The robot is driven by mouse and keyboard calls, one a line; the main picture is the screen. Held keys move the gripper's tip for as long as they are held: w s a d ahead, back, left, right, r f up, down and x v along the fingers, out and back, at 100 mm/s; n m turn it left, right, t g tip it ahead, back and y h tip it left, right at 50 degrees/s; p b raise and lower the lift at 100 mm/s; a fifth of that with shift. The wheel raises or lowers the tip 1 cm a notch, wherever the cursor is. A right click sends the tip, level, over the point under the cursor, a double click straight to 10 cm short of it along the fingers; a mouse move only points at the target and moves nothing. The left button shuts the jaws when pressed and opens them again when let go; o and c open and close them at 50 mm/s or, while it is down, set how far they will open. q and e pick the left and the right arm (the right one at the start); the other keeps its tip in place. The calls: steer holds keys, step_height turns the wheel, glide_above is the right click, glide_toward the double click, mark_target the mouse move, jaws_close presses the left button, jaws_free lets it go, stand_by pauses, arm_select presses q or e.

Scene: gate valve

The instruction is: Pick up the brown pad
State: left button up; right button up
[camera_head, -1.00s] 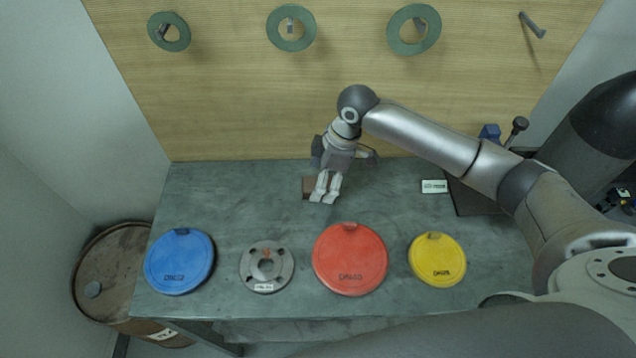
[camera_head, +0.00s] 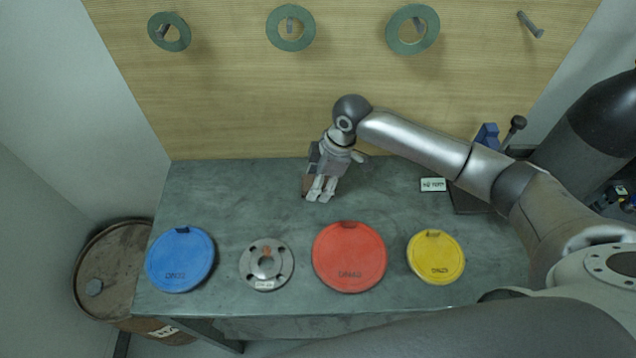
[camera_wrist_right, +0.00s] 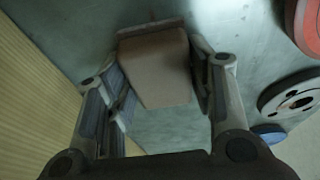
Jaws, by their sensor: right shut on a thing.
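The brown pad (camera_wrist_right: 158,70) is a block between the two fingers of my right gripper (camera_wrist_right: 163,98) in the right wrist view. In the head view my right gripper (camera_head: 320,196) is low over the back middle of the grey table, and only a brown edge of the pad (camera_head: 306,186) shows beside it. The gripper is shut on the pad. I cannot tell clearly whether the pad is clear of the table. My left gripper is not in view.
On the table (camera_head: 220,205) are a blue disc (camera_head: 180,258), a grey flange (camera_head: 266,265), a red disc (camera_head: 349,257) and a yellow disc (camera_head: 436,257). A small white label (camera_head: 432,185) lies at the right. Green rings (camera_head: 290,27) hang on the wooden wall behind.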

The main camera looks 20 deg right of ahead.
steer(key=shift+r+b, duration=0.35)
steer(key=shift+r, duration=0.15)
step_height(320, 180, up, 2)
steer(key=shift+r+b, duration=0.1)
steer(key=shift+b, duration=0.5)
steer(key=s+a+r+b, duration=0.2)
steer(key=s+r, duration=0.8)
steer(key=s, duration=0.4)
